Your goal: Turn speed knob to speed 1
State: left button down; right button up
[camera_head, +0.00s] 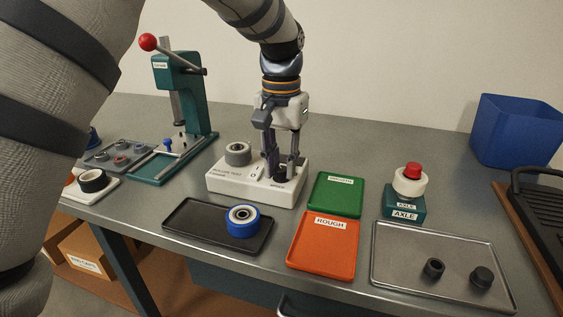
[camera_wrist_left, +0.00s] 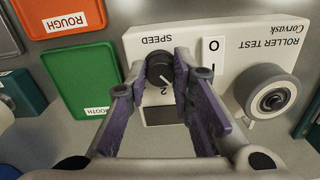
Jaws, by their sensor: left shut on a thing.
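The roller test unit (camera_head: 230,182) is a white box on the bench with a grey roller (camera_head: 238,153) on top at its left. Its black speed knob (camera_head: 281,175) is at the right, partly hidden by my fingers. My left gripper (camera_head: 283,168) points down from above and is shut on the knob. In the left wrist view the knob (camera_wrist_left: 160,72) sits between the fingertips, under the SPEED label. A white pointer mark shows on the knob, and a printed "2" is close to it. A rocker switch (camera_wrist_left: 213,58) marked O and I is beside it. My right gripper is not in view.
A green tray (camera_head: 336,196) and an orange ROUGH tray (camera_head: 321,247) lie right of the unit. A black tray with a blue-rimmed roller (camera_head: 242,221) lies in front. A teal press (camera_head: 186,105) stands to the left, an AXLE stand (camera_head: 404,207) to the right.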

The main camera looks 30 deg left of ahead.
aim_at(281, 168)
pick_arm(q)
jog(key=shift+n, duration=0.6)
jog(key=c, duration=1.7)
grip_release()
jog(key=shift+o, duration=0.2)
jog(key=shift+r, duration=0.1)
notch_tip(281, 168, up, 12)
